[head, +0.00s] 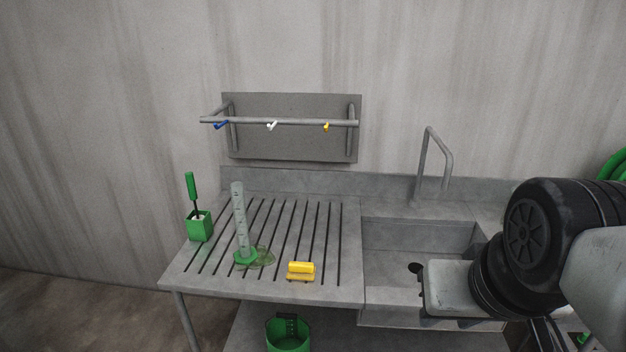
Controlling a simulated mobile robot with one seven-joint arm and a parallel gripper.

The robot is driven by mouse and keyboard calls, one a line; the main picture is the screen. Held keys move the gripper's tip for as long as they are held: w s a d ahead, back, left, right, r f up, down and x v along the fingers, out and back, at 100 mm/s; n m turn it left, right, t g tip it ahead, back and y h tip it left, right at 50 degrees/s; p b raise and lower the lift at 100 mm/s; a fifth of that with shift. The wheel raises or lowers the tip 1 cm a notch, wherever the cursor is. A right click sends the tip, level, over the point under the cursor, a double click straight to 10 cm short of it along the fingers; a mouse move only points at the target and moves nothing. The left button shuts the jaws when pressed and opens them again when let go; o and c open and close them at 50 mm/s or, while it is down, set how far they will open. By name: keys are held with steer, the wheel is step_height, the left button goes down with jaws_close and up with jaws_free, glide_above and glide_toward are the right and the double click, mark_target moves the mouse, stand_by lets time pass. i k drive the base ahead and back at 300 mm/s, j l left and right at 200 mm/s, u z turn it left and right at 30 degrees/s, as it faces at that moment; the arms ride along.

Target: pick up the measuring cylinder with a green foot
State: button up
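The measuring cylinder (239,215) is a tall, pale, see-through tube with graduation marks and a green foot (245,257). It stands nearly upright on the left part of the grooved draining board (334,268). A greenish, see-through patch (266,257) lies on the board just right of the foot; I cannot tell what it is. My arm fills the lower right, over the sink side and well apart from the cylinder. I cannot make out my gripper's fingers in this view.
A green pot with a green-handled brush (199,226) stands left of the cylinder. A yellow block (301,269) lies to its right near the front edge. The sink (410,240) and tap (437,148) are right. A wall rail (290,121) hangs behind; a green bucket (288,340) is below.

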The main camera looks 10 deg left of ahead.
mark_target(245, 254)
steer(key=i+j, duration=0.15)
steer(key=j, duration=0.45)
steer(key=i+j+z, duration=0.1)
steer(key=j, duration=0.45)
steer(key=i+j+z, duration=0.1)
steer(key=j, duration=0.5)
steer(key=i+j, duration=0.15)
steer(key=j, duration=0.45)
steer(key=i+j+z, duration=0.1)
steer(key=j, duration=0.5)
steer(key=i+j, duration=0.1)
steer(key=j, duration=0.5)
steer(key=z, duration=0.05)
